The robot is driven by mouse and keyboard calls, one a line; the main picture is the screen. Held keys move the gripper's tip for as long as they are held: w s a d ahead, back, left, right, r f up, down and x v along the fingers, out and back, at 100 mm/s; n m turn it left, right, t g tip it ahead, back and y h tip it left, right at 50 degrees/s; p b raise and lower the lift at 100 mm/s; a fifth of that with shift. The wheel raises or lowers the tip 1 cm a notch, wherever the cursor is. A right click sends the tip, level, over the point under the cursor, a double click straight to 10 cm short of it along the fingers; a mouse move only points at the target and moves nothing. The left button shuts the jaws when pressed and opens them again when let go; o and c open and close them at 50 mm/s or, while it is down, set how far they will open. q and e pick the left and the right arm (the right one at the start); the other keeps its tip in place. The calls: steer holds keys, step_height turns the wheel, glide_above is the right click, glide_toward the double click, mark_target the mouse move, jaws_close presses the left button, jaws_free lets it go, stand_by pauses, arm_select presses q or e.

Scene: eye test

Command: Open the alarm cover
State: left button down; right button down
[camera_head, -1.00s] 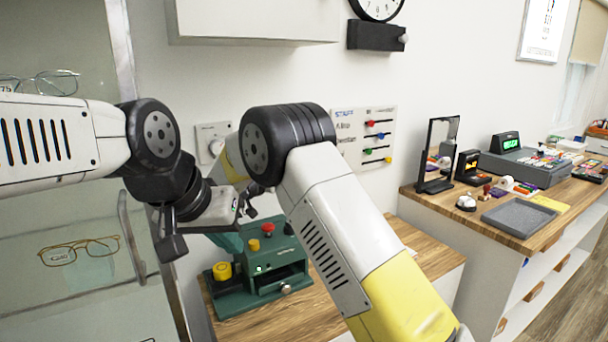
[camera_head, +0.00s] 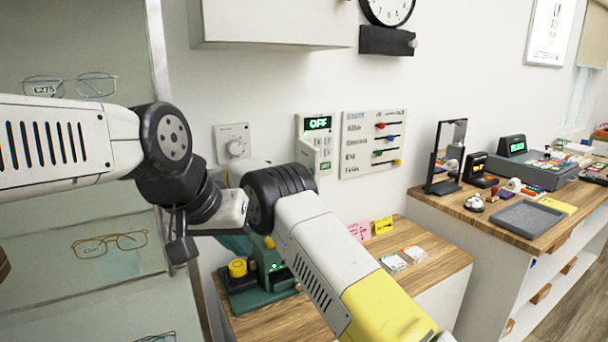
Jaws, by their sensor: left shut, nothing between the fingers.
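The alarm panel (camera_head: 328,148) is a white wall unit with a green "OFF" display and small keys. A white flap-like piece, probably the cover (camera_head: 307,155), stands out at its lower left; I cannot tell how far it is open. My left gripper (camera_head: 238,212) is to the left of and below the panel, shut and apart from it. Its fingertips are partly hidden by my right arm's elbow. My right gripper is not in view. The right arm crosses in front, just below the panel.
A white dial plate (camera_head: 233,143) is on the wall left of the panel, and a board with coloured sliders (camera_head: 373,143) is to its right. Below, a green machine (camera_head: 262,292) stands on the wooden counter (camera_head: 432,268). A wall cabinet (camera_head: 270,24) hangs above.

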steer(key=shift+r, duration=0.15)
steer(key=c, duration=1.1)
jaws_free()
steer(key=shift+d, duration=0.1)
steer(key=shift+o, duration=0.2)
